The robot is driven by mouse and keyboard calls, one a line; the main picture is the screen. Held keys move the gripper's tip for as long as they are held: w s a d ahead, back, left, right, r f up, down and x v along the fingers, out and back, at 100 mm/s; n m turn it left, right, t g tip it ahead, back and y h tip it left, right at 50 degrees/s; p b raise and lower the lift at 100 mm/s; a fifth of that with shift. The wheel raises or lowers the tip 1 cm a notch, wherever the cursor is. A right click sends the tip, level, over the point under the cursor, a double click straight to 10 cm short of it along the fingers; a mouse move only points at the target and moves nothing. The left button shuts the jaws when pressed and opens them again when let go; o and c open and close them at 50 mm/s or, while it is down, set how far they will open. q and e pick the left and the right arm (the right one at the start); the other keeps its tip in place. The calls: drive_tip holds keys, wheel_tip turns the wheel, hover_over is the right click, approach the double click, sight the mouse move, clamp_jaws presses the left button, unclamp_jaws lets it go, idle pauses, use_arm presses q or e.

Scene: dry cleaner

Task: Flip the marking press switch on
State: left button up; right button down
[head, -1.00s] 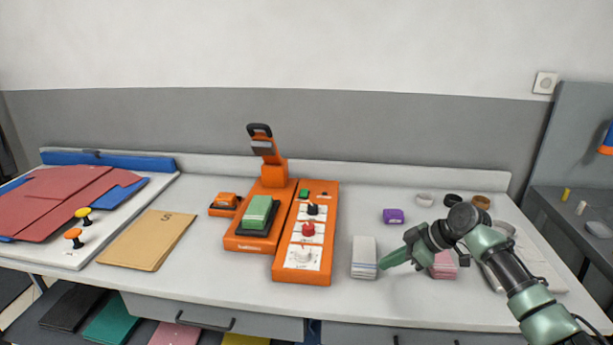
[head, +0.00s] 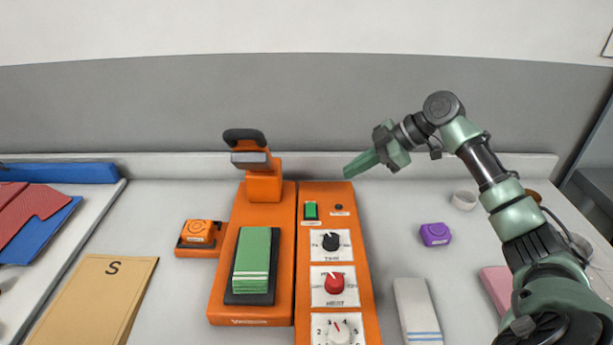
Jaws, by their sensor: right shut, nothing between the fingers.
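The orange marking press (head: 222,294) stands on the white table, with its black-handled lever arm (head: 250,155) raised at the back. A green stack lies on its black pad. The control panel (head: 362,262) on its right side carries a green switch (head: 311,210) near the back, a small dark button or lamp beside it, and black, red and white knobs below. Whether the switch is on cannot be told. My right gripper (head: 347,174) is shut and empty, its tip pointing left, above and a little right of the panel's back end, apart from the switch. My left gripper is out of view.
An orange pad (head: 200,232) sits left of the press. A purple block (head: 435,234), a white striped stack (head: 416,310) and a pink stack (head: 495,287) lie to the right. A tan envelope (head: 95,297) lies at left. The table behind the press is clear.

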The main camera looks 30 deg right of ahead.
drive_tip(key=p, duration=0.3)
hover_over(311, 210)
drive_tip(key=d, duration=0.3)
drive_tip(key=f, duration=0.5)
drive_tip(key=shift+s+f, duration=0.25)
drive_tip(key=shift+s, duration=0.15)
drive_tip(key=f, duration=0.1)
drive_tip(key=w+f, duration=0.1)
drive_tip(key=f, duration=0.1)
drive_tip(key=shift+f+p, duration=0.3)
drive_tip(key=shift+p, duration=0.1)
drive_tip(key=shift+d+f, duration=0.15)
drive_tip(key=shift+f, duration=0.45)
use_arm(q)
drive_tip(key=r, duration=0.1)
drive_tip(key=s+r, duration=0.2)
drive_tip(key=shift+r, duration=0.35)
